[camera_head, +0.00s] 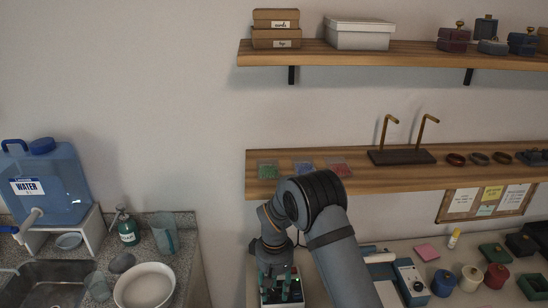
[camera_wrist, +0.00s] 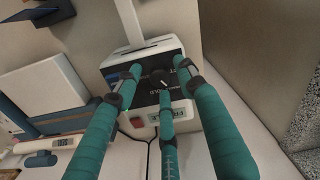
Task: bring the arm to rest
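My arm comes in from the lower right of the head view and bends down to my gripper (camera_head: 279,285) at the bottom edge. In the wrist view the gripper (camera_wrist: 160,80) has teal fingers, spread apart with no object visible between them. Beyond the fingertips is a white device with a dark panel and a small dial (camera_wrist: 170,76). I cannot tell whether the fingertips touch it. In the head view my gripper partly hides the device.
A shelf (camera_head: 400,180) with small trays and a stand is behind my arm. The worktop holds a blue-and-white box (camera_head: 411,283), several jars and a pink block (camera_head: 427,252). A sink (camera_head: 45,290), bowl (camera_head: 145,288) and water container (camera_head: 50,185) are at left.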

